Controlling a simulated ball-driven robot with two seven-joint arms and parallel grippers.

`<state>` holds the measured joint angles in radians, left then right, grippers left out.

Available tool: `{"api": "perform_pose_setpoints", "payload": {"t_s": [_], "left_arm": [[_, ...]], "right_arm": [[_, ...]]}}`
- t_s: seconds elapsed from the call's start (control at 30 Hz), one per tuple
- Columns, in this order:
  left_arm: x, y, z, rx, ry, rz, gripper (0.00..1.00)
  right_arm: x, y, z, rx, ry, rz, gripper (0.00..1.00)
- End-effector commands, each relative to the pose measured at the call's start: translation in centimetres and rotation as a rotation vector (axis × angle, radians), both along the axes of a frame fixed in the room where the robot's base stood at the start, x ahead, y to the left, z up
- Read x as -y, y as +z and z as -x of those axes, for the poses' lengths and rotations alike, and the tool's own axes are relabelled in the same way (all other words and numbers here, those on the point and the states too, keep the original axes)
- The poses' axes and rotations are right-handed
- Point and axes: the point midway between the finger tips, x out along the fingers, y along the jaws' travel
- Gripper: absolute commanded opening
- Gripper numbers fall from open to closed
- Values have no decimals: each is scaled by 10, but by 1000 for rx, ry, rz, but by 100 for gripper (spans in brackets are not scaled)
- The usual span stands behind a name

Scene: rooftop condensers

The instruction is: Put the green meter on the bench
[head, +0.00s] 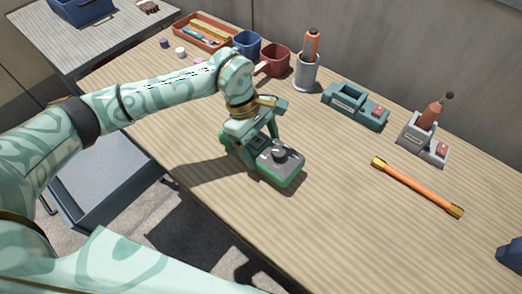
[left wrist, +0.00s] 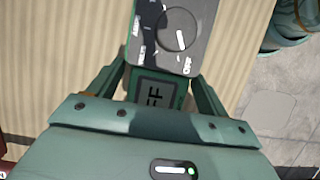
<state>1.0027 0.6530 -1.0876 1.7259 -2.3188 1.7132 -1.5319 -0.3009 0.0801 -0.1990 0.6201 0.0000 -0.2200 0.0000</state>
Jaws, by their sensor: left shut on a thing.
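The green meter (head: 280,162) has a grey face with a round dial, and is at the bench's near-middle part in the head view. My left gripper (head: 256,150) is shut on it from its left end. In the left wrist view the meter (left wrist: 172,45) sits between the fingers, its dial and small display facing the camera. The wooden bench (head: 330,215) lies beneath it. The meter is low over the bench or touching it; I cannot tell which. My right gripper is not in view.
An orange bar (head: 418,188) lies to the right. A grey holder (head: 422,143), a teal holder (head: 355,105), a grey cup (head: 307,75), a red cup (head: 275,60), a blue cup (head: 246,43) and an orange tray (head: 205,32) line the back. Bench around the meter is clear.

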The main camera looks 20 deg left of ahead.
Motion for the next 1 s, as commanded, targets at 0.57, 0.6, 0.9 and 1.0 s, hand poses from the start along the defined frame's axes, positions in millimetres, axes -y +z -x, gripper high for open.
{"api": "perform_pose_setpoints", "payload": {"t_s": [0.57, 0.6, 0.9, 1.0], "left_arm": [[-1, -29, 1, -3, 0, -1, 100], [-1, -29, 1, -3, 0, -1, 100], [-2, -23, 1, -1, 0, -1, 100], [-8, -7, -2, 3, 1, -2, 100]], "right_arm": [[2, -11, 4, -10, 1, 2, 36], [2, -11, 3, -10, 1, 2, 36], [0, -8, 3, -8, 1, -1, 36], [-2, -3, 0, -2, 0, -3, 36]]}}
